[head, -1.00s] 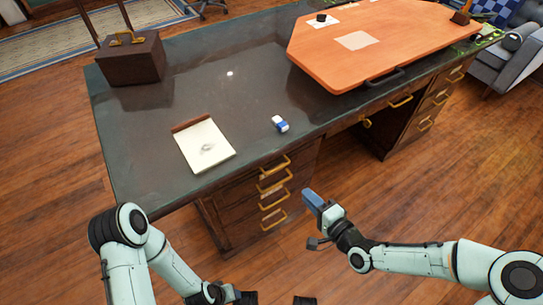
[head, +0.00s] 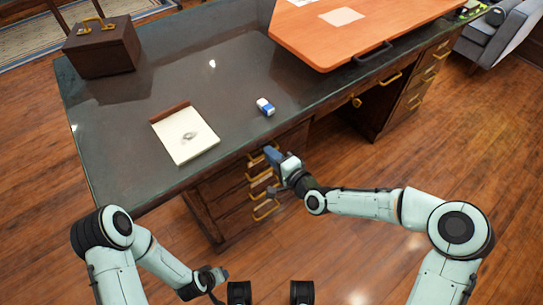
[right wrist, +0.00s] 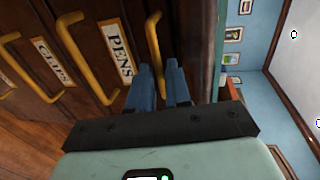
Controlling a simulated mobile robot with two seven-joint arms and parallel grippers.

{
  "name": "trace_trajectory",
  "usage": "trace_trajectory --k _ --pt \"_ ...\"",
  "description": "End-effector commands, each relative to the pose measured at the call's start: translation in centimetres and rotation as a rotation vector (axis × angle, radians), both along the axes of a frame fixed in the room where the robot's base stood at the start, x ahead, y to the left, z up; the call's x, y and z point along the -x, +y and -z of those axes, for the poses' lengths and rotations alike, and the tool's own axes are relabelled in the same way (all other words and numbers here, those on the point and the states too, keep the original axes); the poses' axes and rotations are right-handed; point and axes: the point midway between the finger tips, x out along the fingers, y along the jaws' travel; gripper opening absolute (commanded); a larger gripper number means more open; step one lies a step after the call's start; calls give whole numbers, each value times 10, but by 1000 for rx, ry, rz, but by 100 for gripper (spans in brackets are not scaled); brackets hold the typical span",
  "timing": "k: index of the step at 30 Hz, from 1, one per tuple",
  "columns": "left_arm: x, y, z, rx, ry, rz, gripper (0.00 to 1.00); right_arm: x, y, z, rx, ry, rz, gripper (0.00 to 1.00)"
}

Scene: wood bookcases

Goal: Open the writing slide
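The wooden desk (head: 235,200) has a column of drawers with brass handles on its near side. In the right wrist view, the topmost brass handle (right wrist: 153,45) sits just under the tabletop edge, beside the "PENS" label (right wrist: 117,50); whether it belongs to the writing slide cannot be told. My right gripper (head: 272,160) is at the top of this drawer column. Its two blue fingers (right wrist: 158,75) are parted, with the lower part of that handle seen between them; contact is unclear. My left gripper (head: 216,277) is low, away from the desk; its fingers are too small to read.
On the dark desktop (head: 105,130) are a brown box (head: 103,48), a paper tray (head: 185,135), a blue-and-white eraser (head: 265,106) and a large orange board (head: 345,40). Lower handles, including one by the "CLIPS" label (right wrist: 47,62), stick out nearby. Open wood floor lies at right.

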Motion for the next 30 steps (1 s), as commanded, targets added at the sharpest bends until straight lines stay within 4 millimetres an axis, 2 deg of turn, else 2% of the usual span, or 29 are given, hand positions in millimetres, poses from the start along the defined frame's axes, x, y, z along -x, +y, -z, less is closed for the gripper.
trace_trajectory --k 9,10,11,12,30 --pt "2 1 1 0 6 -1 43 -3 2 1 1 0 0 18" --pt "2 1 1 0 6 -1 43 -3 2 1 1 0 0 15" --pt "2 1 1 0 6 -1 43 -3 2 1 1 0 0 5" --pt "2 1 1 0 6 -1 43 -3 2 1 1 0 0 0" --pt "2 1 1 0 6 -1 43 -3 2 1 1 -1 0 0"
